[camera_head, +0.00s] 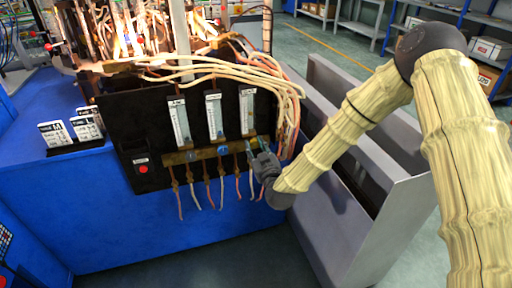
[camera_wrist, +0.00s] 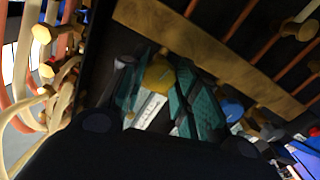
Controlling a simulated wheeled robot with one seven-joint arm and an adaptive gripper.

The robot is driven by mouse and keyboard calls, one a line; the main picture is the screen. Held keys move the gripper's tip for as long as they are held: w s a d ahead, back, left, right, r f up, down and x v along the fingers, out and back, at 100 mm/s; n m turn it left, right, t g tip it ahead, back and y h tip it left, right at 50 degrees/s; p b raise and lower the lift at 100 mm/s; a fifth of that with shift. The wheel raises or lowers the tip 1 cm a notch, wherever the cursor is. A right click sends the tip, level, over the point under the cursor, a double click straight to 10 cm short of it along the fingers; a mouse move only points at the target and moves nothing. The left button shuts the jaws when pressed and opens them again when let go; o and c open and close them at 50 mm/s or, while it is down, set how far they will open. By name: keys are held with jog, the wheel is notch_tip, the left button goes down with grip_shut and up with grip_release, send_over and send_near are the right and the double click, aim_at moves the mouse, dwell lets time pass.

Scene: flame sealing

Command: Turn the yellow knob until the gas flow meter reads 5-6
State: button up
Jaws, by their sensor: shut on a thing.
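The yellow knob (camera_wrist: 158,75) sits between the green-padded fingers of my gripper (camera_wrist: 162,98) in the wrist view. My gripper is shut on it, with a finger on each side. In the head view my gripper (camera_head: 260,156) is at the right end of the brass bar (camera_head: 208,152), and it hides the knob there. The right flow meter (camera_head: 247,111) stands upright above this spot on the black panel. Its reading is too small to make out.
Two more flow meters (camera_head: 214,117) (camera_head: 180,124) stand to the left. A blue knob (camera_head: 222,149) is beside my gripper. A red button (camera_head: 143,169) is at the panel's left. Pale hoses (camera_head: 285,85) bulge close on the right, beside a grey metal bin (camera_head: 408,205).

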jog(key=shift+n, duration=1.1)
jog(key=o, duration=1)
jog(key=v, duration=1.2)
jog(key=shift+d, duration=0.1)
